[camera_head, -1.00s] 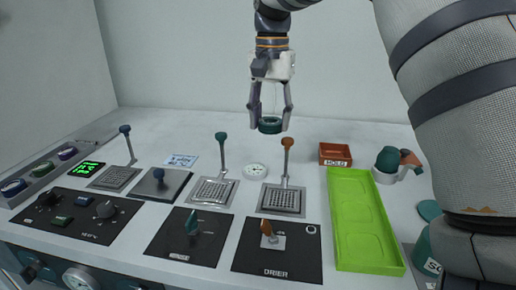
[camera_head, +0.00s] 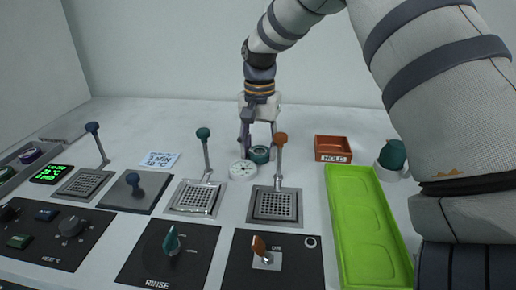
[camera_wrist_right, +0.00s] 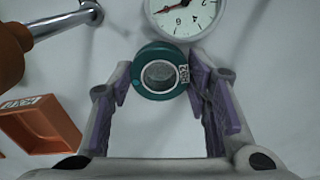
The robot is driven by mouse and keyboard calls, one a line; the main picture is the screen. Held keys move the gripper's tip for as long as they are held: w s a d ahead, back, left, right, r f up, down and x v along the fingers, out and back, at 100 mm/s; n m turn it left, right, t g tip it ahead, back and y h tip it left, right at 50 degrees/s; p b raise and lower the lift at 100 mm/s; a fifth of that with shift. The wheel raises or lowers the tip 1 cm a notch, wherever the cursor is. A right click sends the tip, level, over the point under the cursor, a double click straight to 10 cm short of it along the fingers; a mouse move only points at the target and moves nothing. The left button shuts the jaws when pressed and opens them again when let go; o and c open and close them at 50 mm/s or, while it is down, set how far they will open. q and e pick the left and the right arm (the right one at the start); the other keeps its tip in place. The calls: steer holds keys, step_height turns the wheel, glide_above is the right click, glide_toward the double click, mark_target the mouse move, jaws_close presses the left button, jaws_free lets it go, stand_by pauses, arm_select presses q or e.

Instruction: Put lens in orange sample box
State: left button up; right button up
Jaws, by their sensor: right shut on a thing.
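The lens is a teal ring with a round glass centre (camera_head: 260,155) and a small white label. My right gripper (camera_head: 259,150) is shut on it, low over the table beside the white dial. In the right wrist view the lens (camera_wrist_right: 159,71) sits between the purple-padded fingertips. I cannot tell whether it touches the table. The orange sample box (camera_head: 333,149), open and marked HOLD, stands to the right of the gripper. Part of the box also shows at the left of the right wrist view (camera_wrist_right: 40,125). My left gripper is not in view.
An orange-knobbed lever (camera_head: 280,160) stands just in front of the gripper, to its right. The white dial (camera_head: 243,170) is close on its left. A green tray (camera_head: 365,225) lies in front of the box. The table behind is clear.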

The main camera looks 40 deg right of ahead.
steer(key=shift+f, duration=0.15)
steer(key=o, duration=1.2)
steer(key=shift+f, duration=0.1)
steer(key=shift+c, duration=0.2)
